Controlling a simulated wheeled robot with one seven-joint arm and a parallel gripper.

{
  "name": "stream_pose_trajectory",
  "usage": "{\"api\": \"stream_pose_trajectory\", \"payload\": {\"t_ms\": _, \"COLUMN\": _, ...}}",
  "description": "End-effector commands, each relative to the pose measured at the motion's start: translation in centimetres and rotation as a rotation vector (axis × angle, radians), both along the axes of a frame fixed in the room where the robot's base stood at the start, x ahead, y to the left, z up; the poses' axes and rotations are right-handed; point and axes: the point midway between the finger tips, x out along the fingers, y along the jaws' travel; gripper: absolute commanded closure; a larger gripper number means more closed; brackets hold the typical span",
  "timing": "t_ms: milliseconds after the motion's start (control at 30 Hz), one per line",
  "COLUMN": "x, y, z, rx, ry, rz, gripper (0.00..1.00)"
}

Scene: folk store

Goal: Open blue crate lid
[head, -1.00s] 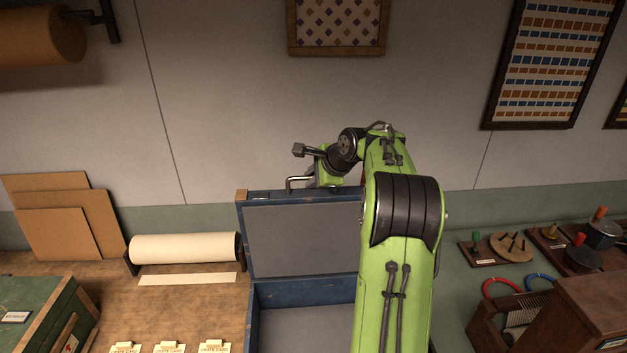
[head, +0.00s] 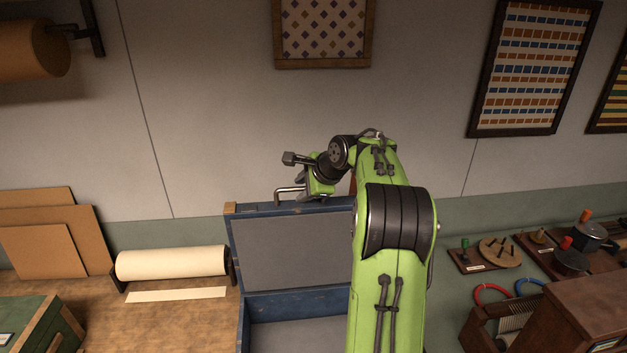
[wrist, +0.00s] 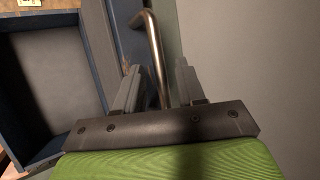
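The blue crate's lid (head: 292,248) stands raised, about upright, at the back of the crate in the head view. Its inner face is grey with a blue frame. The crate (head: 243,318) below is open, and its right side is hidden by my arm. A metal handle (head: 285,192) sits at the lid's top edge; its bar also shows in the wrist view (wrist: 154,47). My gripper (head: 318,188) is at the handle, partly hidden by my wrist. In the wrist view my gripper's fingers (wrist: 158,82) are apart, with the bar between them and gaps visible.
A paper roll (head: 172,262) and cardboard sheets (head: 45,245) are left of the crate. A green crate (head: 28,325) is at front left. A wooden rack (head: 575,315) and small pegged items (head: 500,250) are at right. The wall is close behind.

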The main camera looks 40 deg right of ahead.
Motion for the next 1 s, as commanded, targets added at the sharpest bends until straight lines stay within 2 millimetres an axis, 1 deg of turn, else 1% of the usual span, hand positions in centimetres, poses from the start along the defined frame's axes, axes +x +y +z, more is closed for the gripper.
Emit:
{"api": "stream_pose_trajectory", "payload": {"t_ms": 33, "x": -0.8, "y": -0.1, "z": 0.9, "rx": -0.005, "ry": -0.004, "rz": -0.004, "gripper": 0.61}}
{"api": "stream_pose_trajectory", "payload": {"t_ms": 300, "x": -6.2, "y": -0.2, "z": 6.6, "rx": -0.005, "ry": -0.004, "rz": -0.006, "gripper": 0.61}}
{"api": "stream_pose_trajectory", "payload": {"t_ms": 400, "x": -7.9, "y": -0.1, "z": 8.3, "rx": -0.004, "ry": -0.003, "rz": -0.005, "gripper": 0.61}}
{"api": "stream_pose_trajectory", "payload": {"t_ms": 500, "x": -9.1, "y": 0.0, "z": 9.6, "rx": -0.002, "ry": -0.002, "rz": -0.002, "gripper": 0.61}}
{"api": "stream_pose_trajectory", "payload": {"t_ms": 667, "x": -9.9, "y": 0.0, "z": 10.4, "rx": -0.001, "ry": 0.0, "rz": -0.001, "gripper": 0.61}}
{"api": "stream_pose_trajectory", "payload": {"t_ms": 1000, "x": -9.8, "y": 0.1, "z": 10.4, "rx": 0.0, "ry": 0.0, "rz": 0.0, "gripper": 0.61}}
